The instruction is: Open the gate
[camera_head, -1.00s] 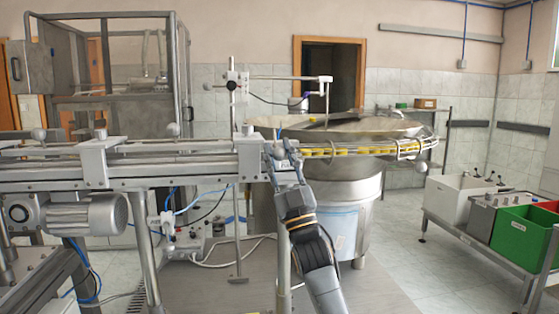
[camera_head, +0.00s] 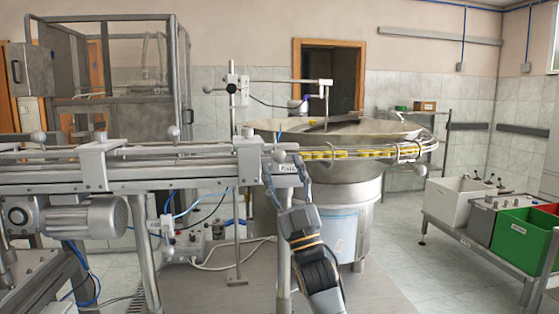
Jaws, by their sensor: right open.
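A small labelled plate (camera_head: 287,168) with a round grey knob (camera_head: 279,156) sits on the rail where the conveyor meets the bowl feeder's chute. It looks like the gate, though its outline is partly hidden and I cannot tell if it is open or shut. My right gripper (camera_head: 285,172) is just in front of it, pointing up. Its fingers are spread, one on each side of the labelled plate, and hold nothing. I cannot tell whether they touch it. My left gripper is not in view.
The metal conveyor (camera_head: 190,172) runs in from the left, with a motor (camera_head: 90,217) below. Yellow caps (camera_head: 345,154) line the chute around the steel bowl (camera_head: 340,133). A white bin (camera_head: 458,203) and green bin (camera_head: 527,236) stand on a rack at right.

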